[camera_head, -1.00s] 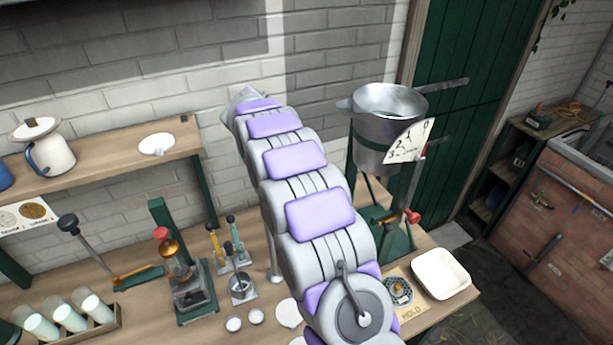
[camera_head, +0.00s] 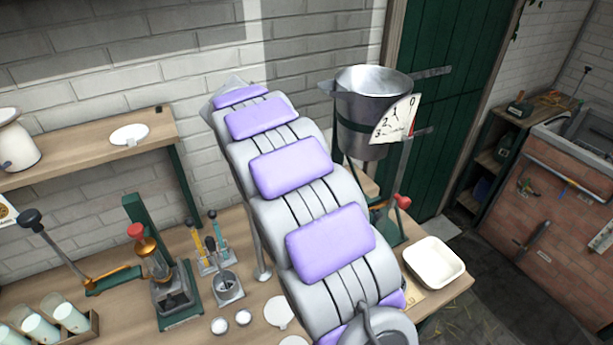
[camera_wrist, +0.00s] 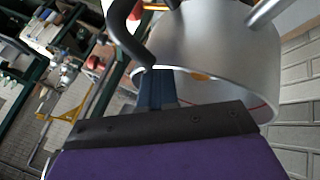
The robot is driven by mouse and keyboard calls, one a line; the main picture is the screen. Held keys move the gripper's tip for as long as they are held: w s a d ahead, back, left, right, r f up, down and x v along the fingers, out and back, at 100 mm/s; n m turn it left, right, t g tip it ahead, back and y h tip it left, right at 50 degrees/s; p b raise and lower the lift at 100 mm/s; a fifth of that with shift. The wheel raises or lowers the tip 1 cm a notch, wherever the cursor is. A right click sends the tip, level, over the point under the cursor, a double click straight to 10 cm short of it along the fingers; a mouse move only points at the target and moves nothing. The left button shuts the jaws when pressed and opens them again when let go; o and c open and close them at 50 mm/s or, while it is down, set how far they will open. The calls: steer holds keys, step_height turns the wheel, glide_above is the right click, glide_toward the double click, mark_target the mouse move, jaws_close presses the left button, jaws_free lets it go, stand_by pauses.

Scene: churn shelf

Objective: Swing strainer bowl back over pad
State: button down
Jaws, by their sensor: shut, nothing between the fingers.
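A grey metal vessel (camera_head: 372,82) with a spout and a side handle stands on a green stand at the back right in the head view; I cannot tell if it is the strainer bowl. In the wrist view a curved metal bowl wall (camera_wrist: 215,45) with an open rim fills the upper right, close beyond my gripper (camera_wrist: 155,75). My gripper's dark blue fingers are shut and empty, close to the rim; contact is unclear. A black curved bar (camera_wrist: 125,35) hangs beside them. My arm hides the gripper in the head view. I cannot make out the pad for certain.
A numbered dial (camera_head: 396,120) is on the vessel's front. A white tray (camera_head: 433,262) sits at the bench's right end. A lever press (camera_head: 165,275) and a rack of cups (camera_head: 45,325) stand left. A shelf (camera_head: 85,155) is on the wall.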

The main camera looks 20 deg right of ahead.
steer(key=shift+s+a, duration=0.1)
steer(key=shift+s, duration=0.3)
steer(key=shift+r, duration=0.1)
stand_by(0.4)
